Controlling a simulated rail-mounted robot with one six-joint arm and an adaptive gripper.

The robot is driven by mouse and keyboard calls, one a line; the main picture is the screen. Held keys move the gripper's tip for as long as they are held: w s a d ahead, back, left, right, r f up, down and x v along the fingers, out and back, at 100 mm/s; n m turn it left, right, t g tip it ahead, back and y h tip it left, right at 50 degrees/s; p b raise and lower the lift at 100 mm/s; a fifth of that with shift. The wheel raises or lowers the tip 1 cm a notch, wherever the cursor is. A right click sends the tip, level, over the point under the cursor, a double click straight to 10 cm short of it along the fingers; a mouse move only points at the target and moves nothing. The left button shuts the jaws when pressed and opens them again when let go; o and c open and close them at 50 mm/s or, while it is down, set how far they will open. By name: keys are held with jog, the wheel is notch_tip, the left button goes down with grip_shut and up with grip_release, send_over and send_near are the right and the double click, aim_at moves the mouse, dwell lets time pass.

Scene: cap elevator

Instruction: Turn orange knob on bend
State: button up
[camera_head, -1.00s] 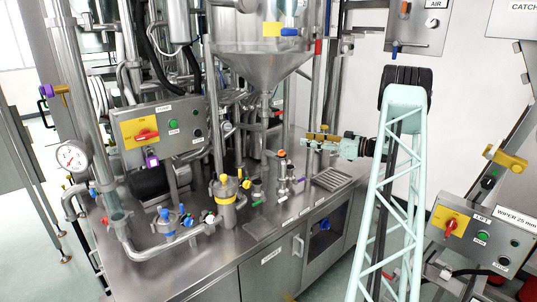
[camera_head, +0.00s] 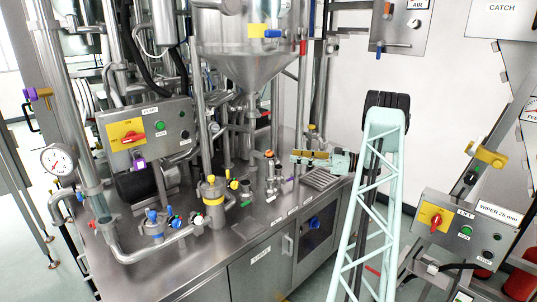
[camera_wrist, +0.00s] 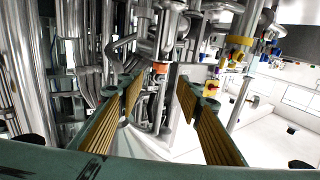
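The orange knob (camera_head: 269,154) sits on top of a small metal bend fitting on the steel bench. In the wrist view the orange knob (camera_wrist: 161,68) shows beyond my fingertips, in the gap between them. My gripper (camera_head: 292,157) is just to the right of the knob in the head view, at about its height, with gold-padded fingers pointing at it. In the wrist view my gripper (camera_wrist: 160,86) is open, its fingers wide apart with nothing between them. The knob appears apart from the fingers.
A steel hopper (camera_head: 248,50) with vertical pipes stands behind the knob. A valve with a yellow band (camera_head: 213,200) and a blue-handled valve (camera_head: 153,222) stand left on the bench. A control box (camera_head: 150,135) is behind them. A drain grate (camera_head: 322,180) lies below my gripper.

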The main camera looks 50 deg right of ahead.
aim_at(269, 152)
jog(key=shift+w, duration=0.15)
jog(key=shift+b+x, duration=0.65)
jog(key=shift+x, duration=6.05)
jog(key=c, duration=0.8)
